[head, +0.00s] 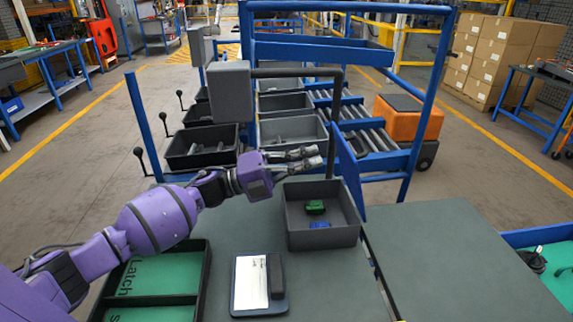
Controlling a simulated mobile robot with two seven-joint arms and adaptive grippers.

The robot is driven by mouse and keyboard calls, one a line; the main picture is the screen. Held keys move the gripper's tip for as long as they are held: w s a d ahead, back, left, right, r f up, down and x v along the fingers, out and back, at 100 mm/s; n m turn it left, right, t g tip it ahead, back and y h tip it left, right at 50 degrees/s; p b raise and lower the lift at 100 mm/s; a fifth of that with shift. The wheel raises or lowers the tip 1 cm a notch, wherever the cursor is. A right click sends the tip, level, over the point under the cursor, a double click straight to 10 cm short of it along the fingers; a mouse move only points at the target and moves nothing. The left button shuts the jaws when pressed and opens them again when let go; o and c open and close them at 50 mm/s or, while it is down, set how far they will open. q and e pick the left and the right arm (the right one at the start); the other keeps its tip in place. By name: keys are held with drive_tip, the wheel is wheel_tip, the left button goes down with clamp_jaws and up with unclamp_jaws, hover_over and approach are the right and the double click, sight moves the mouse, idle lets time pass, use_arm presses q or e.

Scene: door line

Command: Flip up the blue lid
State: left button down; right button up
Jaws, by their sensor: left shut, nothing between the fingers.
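A blue flat panel (350,172), which looks like the blue lid, stands steeply upright along the right side of a grey open bin (296,230). Its hinge is not clear in this view. My left gripper (314,157) is shut and empty, above the far left edge of the bin and left of the panel. Its fingers point right, and a gap shows between them and the panel. My right gripper is not in view.
The bin holds a green part (316,207) and a blue part (320,225). A white card on a dark board (251,283) and a black tray with green compartments (165,272) lie nearer. The table's right part (450,250) is clear. Blue frame posts (425,110) stand behind.

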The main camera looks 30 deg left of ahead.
sight(342, 144)
use_arm(q)
drive_tip(key=shift+x, duration=2.3)
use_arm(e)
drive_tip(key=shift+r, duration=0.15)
